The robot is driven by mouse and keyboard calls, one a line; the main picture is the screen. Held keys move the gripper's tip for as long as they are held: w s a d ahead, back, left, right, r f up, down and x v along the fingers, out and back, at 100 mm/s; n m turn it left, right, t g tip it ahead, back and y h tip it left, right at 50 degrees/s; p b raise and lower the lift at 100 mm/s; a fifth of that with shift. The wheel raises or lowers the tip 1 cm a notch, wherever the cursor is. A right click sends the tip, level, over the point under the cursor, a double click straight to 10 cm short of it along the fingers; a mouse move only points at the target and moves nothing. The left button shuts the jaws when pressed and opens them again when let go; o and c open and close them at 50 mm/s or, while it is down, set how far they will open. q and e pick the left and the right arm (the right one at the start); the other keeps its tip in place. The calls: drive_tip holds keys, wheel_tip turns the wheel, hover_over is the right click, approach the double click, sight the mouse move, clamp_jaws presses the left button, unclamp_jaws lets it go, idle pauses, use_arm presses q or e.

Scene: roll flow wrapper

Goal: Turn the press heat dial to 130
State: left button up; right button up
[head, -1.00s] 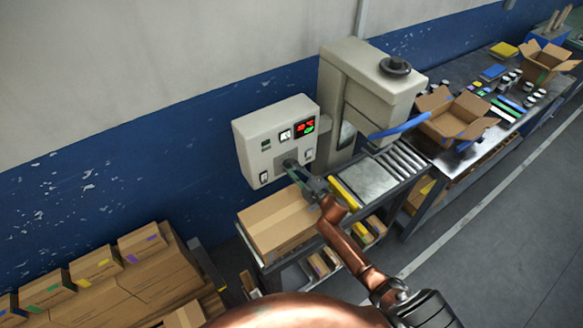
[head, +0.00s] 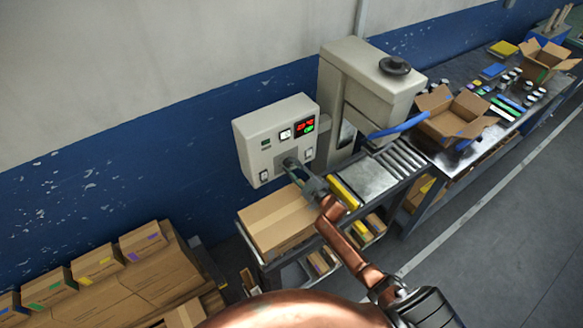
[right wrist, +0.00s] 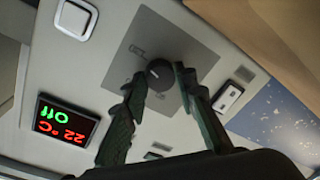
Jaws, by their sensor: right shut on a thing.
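The press control box (head: 275,140) is a light grey panel on the wall. Its round dark heat dial (right wrist: 158,74) sits on a grey plate with small markings in the right wrist view. My right gripper (right wrist: 161,80) is shut on the dial, with one fingertip at each side of it. In the head view the gripper (head: 292,164) reaches the lower part of the panel and hides most of the dial. The display (right wrist: 64,121) appears upside down in the right wrist view, with red "22 °C" and green "Off". My left gripper is not in view.
A white rocker switch (right wrist: 77,18) and another switch (right wrist: 227,96) flank the dial. The press (head: 365,85) with its blue handle stands to the right of the box. A cardboard box (head: 280,222) is below my gripper, beside a roller conveyor (head: 402,157).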

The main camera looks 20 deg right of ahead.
drive_tip(key=o, duration=1.2)
drive_tip(key=shift+c, duration=0.2)
drive_tip(key=shift+s+d+f, duration=0.1)
drive_tip(key=shift+s, duration=0.2)
drive_tip(key=v, duration=1.1)
drive_tip(key=shift+s, duration=0.25)
